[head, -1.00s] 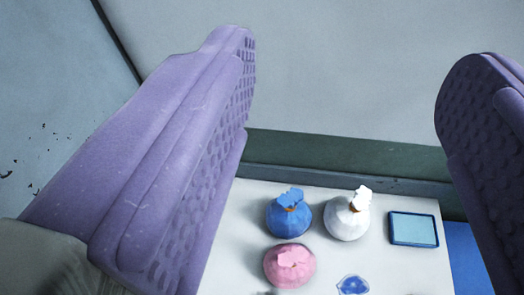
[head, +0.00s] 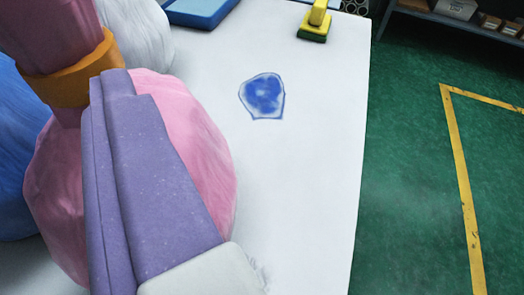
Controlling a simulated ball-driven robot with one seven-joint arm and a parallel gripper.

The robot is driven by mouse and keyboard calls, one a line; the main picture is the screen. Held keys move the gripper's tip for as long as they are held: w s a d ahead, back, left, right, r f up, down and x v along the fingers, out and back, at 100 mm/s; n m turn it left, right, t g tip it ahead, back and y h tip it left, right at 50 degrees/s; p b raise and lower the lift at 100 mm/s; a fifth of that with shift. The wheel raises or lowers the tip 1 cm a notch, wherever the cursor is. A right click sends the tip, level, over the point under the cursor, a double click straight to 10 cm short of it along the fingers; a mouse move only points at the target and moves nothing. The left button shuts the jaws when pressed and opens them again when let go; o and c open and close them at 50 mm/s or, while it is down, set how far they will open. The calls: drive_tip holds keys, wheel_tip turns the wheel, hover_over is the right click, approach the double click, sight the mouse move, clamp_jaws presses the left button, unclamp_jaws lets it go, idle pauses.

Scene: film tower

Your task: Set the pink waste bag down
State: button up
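The pink waste bag (head: 195,140) is large at the left of the head view, with an orange band (head: 65,80) around its neck. A purple finger of my gripper (head: 112,85) lies across the front of the bag, its tip beside the band. My other finger is not visible, so I cannot tell whether the gripper is open or shut on the bag. The bag's underside is hidden, so its contact with the white table (head: 290,180) does not show.
A blue bag (head: 18,150) and a white bag (head: 140,35) stand close by at the left. A blue tray (head: 205,8), a flat blue-and-white piece (head: 263,95) and a yellow-and-green object (head: 315,22) are on the table. The table's right part is clear; green floor (head: 420,190) lies beyond its edge.

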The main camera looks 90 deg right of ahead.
sight(72, 77)
drive_tip(key=shift+h, duration=0.5)
drive_tip(key=d+b, duration=0.1)
drive_tip(key=d, duration=0.1)
drive_tip(key=w+d+f, duration=0.1)
drive_tip(key=d, duration=0.1)
drive_tip(key=w+d+b, duration=0.1)
drive_tip(key=d, duration=0.2)
drive_tip(key=shift+w+d+f+b, duration=0.1)
drive_tip(key=shift+w+f+b, duration=0.05)
drive_tip(key=shift+f+b, duration=0.15)
drive_tip(key=shift+r, duration=0.1)
clamp_jaws()
